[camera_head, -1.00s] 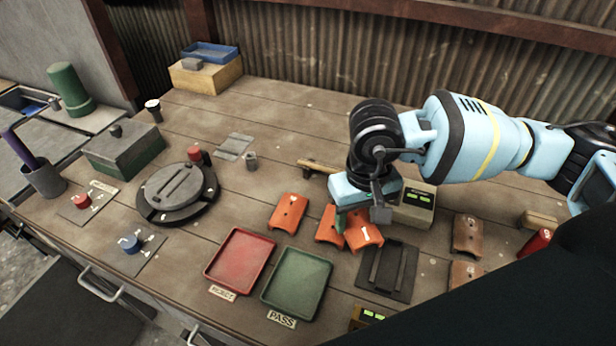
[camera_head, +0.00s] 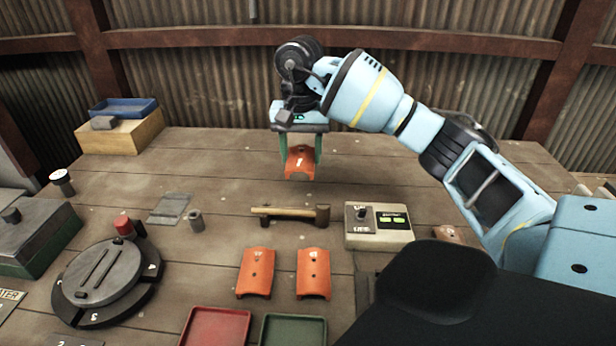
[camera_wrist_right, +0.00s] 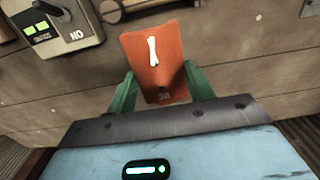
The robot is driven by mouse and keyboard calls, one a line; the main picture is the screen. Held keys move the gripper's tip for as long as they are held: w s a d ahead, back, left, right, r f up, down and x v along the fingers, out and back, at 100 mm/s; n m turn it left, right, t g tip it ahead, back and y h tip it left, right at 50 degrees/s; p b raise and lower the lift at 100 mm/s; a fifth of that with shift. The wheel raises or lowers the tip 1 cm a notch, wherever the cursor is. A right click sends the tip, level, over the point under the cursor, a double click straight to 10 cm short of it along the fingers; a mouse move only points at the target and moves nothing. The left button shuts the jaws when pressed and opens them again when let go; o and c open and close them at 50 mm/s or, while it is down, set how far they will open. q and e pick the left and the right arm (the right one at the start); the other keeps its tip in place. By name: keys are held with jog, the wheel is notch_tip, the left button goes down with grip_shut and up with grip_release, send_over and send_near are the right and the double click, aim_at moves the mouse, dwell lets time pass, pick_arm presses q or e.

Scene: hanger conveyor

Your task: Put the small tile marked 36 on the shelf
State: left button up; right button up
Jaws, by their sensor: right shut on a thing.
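My right gripper (camera_head: 300,172) is shut on an orange curved tile (camera_head: 299,161), with a green finger on each side, and holds it up over the back of the bench. In the right wrist view the tile (camera_wrist_right: 153,52) sits between the fingers (camera_wrist_right: 157,78). Two more orange tiles, a left one (camera_head: 256,274) and a right one (camera_head: 313,275), lie on the bench below. I cannot make out a shelf. My left gripper is out of view.
A mallet (camera_head: 290,213) and a switch box (camera_head: 379,226) lie in mid-bench. A red tray (camera_head: 215,328) and a green tray (camera_head: 293,330) are at the front. A turntable (camera_head: 105,280) is at left. A blue tray (camera_head: 124,107) on a wooden block stands back left.

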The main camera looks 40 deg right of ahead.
aim_at(303, 200)
jog(key=shift+d+r, duration=0.1)
jog(key=shift+d, duration=0.1)
jog(key=shift+f, duration=5)
jog(key=shift+f, duration=0.15)
jog(key=o, duration=1)
notch_tip(303, 200, up, 12)
jog(key=shift+a+r, duration=0.1)
jog(key=shift+r, duration=0.05)
jog(key=shift+o, duration=0.5)
